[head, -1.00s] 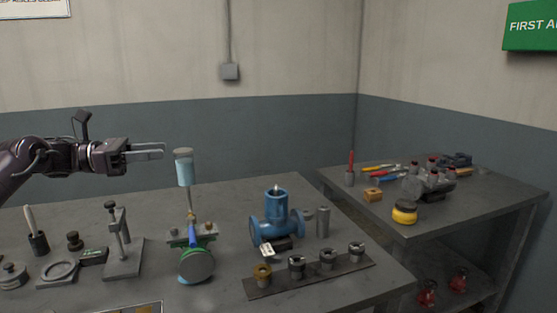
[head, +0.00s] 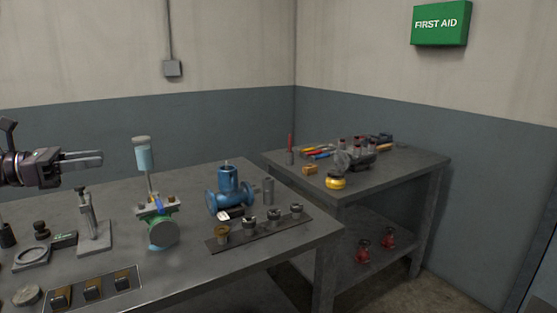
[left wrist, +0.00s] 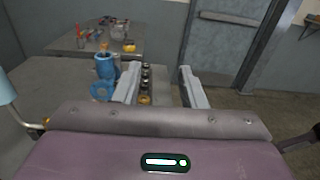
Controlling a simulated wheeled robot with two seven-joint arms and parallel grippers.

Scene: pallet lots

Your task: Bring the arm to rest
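My left gripper (head: 82,158) comes in from the left edge in the head view, raised above the near workbench (head: 270,240). In the left wrist view its two fingers (left wrist: 164,88) stand well apart with nothing between them, so it is open and empty. It is clear of the tools on the bench. The light blue cylinder on a stem (head: 145,158), over a green round-bodied fitting (head: 162,232), stands to the right of the fingertips in the head view. My right gripper is in neither view.
On the bench are a blue flanged valve body (head: 229,192), a strip with several fittings (head: 260,233), a grey stand (head: 92,226) and a panel with dark blocks (head: 92,290). A second table (head: 400,172) holds tools; red valves (head: 364,250) sit below. Floor shows at lower right.

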